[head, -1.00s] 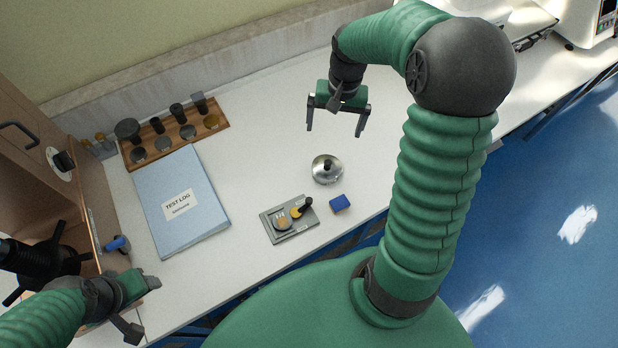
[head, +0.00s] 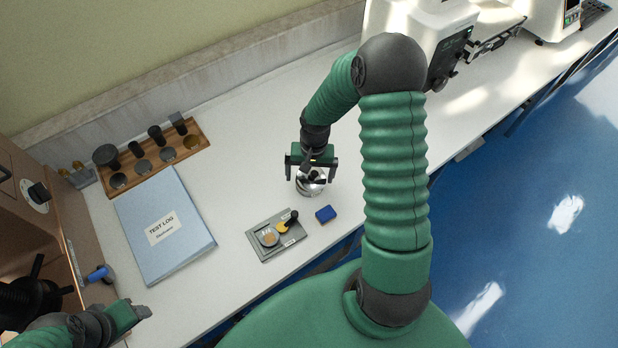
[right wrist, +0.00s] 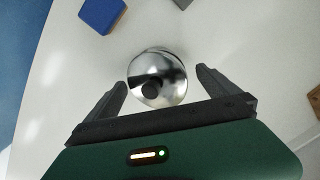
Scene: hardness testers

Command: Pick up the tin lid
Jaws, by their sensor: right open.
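The tin lid (head: 311,187) is a round, shiny metal disc with a dark knob, lying on the white bench. It also shows in the right wrist view (right wrist: 158,68), between the fingertips and slightly beyond them. My right gripper (head: 312,176) is open over the lid, its two fingers on either side and apart from it; it also shows in the right wrist view (right wrist: 163,80). My left gripper (head: 140,312) is at the lower left, far from the lid; its jaw state is unclear.
A blue block (head: 326,214) and a grey tray (head: 262,251) with small round pieces and a dark-handled item lie close to the lid. A blue test log binder (head: 190,250) and a wooden rack (head: 184,152) with dark weights stand at left. A white tester (head: 425,25) stands at back right.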

